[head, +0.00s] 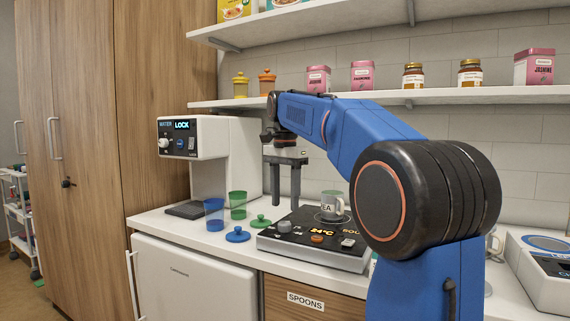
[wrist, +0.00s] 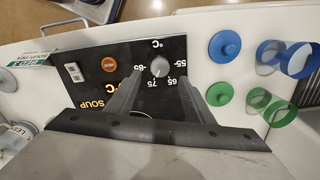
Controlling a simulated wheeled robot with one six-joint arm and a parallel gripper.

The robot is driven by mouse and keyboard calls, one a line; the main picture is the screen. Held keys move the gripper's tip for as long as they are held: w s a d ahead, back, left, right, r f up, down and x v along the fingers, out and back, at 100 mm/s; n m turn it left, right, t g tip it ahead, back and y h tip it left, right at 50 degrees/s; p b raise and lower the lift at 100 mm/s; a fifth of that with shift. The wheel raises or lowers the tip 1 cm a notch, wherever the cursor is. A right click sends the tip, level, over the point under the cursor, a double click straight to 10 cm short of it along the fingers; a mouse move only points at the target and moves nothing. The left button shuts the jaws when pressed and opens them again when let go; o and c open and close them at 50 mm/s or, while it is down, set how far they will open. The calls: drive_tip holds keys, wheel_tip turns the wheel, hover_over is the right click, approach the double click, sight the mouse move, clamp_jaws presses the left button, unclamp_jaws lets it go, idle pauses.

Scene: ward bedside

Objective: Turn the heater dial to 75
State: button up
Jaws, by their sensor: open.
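The heater (head: 320,252) is a low unit with a dark top on the counter. Its grey dial (head: 285,227) sits at the front left corner. The dial also shows in the wrist view (wrist: 159,67), with 55, 65, 75 and 85 printed around it; I cannot tell its exact setting. My gripper (head: 285,203) points down, open and empty, above the dial. In the wrist view its two fingers (wrist: 160,82) flank the dial's position, apart from each other. An orange heat button (wrist: 109,64) and a white switch (wrist: 75,72) are beside the dial. The lit display (head: 322,231) is partly readable.
A mug (head: 332,204) stands on the heater plate behind my gripper. Blue (head: 214,214) and green (head: 238,205) cups and their blue (head: 238,235) and green (head: 261,222) lids are left of the heater. A white dispenser (head: 225,140) stands further left. A shelf (head: 340,102) runs above.

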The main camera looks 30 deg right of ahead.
sight(285, 222)
wheel_tip(285, 222, up, 11)
drive_tip(key=shift+r, duration=0.15)
idle(0.7)
drive_tip(key=s+a+f+n+t, duration=0.1)
drive_tip(key=s+a+f+n, duration=0.2)
drive_tip(key=s+f, duration=0.7)
drive_tip(key=s+a+f+n+t, duration=0.2)
drive_tip(key=s+f+n, duration=0.4)
drive_tip(key=s+f, duration=0.4)
drive_tip(key=s+a+f+n+t, duration=0.1)
drive_tip(key=s+a+f+n, duration=0.3)
drive_tip(key=s+f, duration=0.6)
wheel_tip(285, 222, down, 10)
drive_tip(key=shift+s+a+f+n+t, duration=0.15)
drive_tip(key=shift+a+n+t, duration=0.25)
drive_tip(key=shift+n, duration=0.2)
